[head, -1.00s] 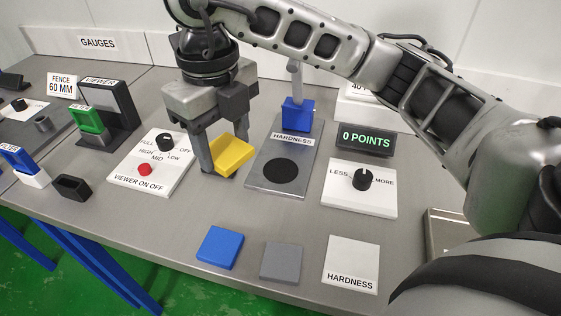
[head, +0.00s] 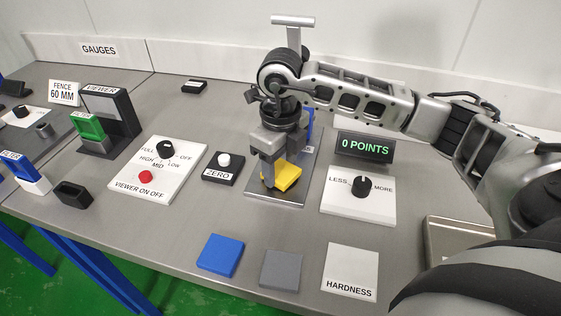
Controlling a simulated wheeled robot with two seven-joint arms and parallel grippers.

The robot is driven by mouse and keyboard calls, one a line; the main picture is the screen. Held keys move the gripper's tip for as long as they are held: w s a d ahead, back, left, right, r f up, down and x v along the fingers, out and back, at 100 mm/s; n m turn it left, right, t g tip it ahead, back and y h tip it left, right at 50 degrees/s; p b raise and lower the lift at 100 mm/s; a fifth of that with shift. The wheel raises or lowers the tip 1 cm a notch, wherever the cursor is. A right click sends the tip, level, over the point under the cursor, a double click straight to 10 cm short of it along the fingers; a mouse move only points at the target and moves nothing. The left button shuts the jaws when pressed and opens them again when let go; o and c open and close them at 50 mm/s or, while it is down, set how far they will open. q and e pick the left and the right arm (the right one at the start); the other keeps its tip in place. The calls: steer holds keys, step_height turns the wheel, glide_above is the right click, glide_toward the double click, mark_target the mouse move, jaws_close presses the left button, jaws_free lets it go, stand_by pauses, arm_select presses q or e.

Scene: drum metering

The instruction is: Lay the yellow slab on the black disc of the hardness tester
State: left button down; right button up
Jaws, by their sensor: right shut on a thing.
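The yellow slab (head: 287,176) is in my right gripper (head: 277,180), which is shut on it. The slab is over the lower part of the hardness tester's grey base plate (head: 275,196), where the black disc lies. The disc is hidden behind the slab and gripper. I cannot tell whether the slab touches the disc. The tester's column with its T-shaped top (head: 293,22) rises behind my arm, and its blue head is mostly covered. My left gripper is not in view.
Right of the tester stand the "0 POINTS" display (head: 364,146) and the LESS/MORE knob panel (head: 357,207). A ZERO button box (head: 223,170) is on the left. A blue slab (head: 220,255), grey slab (head: 281,269) and HARDNESS card (head: 350,272) lie in front.

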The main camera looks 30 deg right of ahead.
mark_target(280, 170)
steer(key=shift+f, duration=0.1)
steer(key=shift+f, duration=0.1)
steer(key=o, duration=1)
step_height(280, 170, up, 12)
stand_by(0.4)
